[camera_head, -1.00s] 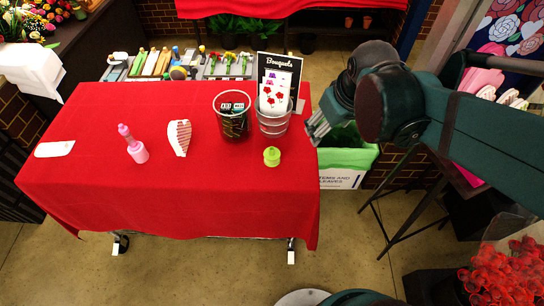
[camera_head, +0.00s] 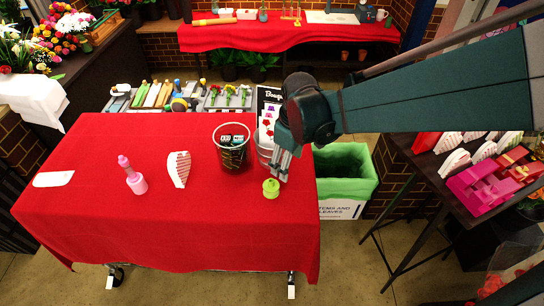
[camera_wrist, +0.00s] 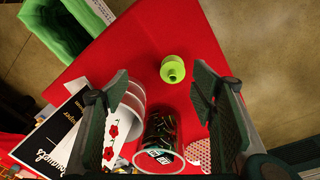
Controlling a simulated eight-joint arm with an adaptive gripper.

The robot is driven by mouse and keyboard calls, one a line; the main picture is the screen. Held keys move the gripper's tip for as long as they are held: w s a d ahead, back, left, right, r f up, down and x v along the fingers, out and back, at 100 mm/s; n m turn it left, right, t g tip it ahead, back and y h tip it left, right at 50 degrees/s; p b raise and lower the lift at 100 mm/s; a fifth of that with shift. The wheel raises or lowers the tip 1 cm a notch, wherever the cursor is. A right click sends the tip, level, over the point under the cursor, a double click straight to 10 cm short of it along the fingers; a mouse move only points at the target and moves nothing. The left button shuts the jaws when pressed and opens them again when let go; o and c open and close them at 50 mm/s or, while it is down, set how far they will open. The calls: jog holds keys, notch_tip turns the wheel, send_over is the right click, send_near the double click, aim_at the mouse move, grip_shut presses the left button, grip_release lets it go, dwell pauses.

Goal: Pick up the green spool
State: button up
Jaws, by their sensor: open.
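The small lime-green spool (camera_head: 271,188) stands on the red-covered table, near its right front corner. In the wrist view the spool (camera_wrist: 173,69) shows above centre, beyond the fingertips and between the lines of the two fingers. My gripper (camera_head: 283,163) is above the table's right side, just behind and above the spool, beside the bucket. In the wrist view my gripper (camera_wrist: 160,100) is open and empty, with its two dark fingers wide apart. It does not touch the spool.
A metal bucket (camera_head: 264,153) with cards is partly hidden behind my gripper. A dark wire basket (camera_head: 232,155) stands left of it. A green-lined bin (camera_head: 345,185) is right of the table.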

aim_at(271, 181)
jog(key=a+f+n, duration=0.1)
jog(key=f, duration=0.1)
jog(key=w+a+f+n+g, duration=0.1)
jog(key=a+f, duration=0.3)
jog(key=shift+w+a+f+n, duration=0.25)
jog(key=shift+w+f+n, duration=0.1)
jog(key=shift+f+n, duration=0.05)
jog(key=shift+f, duration=1.3)
jog(key=shift+f, duration=0.15)
jog(key=shift+s+a+f, duration=0.1)
jog(key=shift+f, duration=2.35)
jog(key=c, duration=0.9)
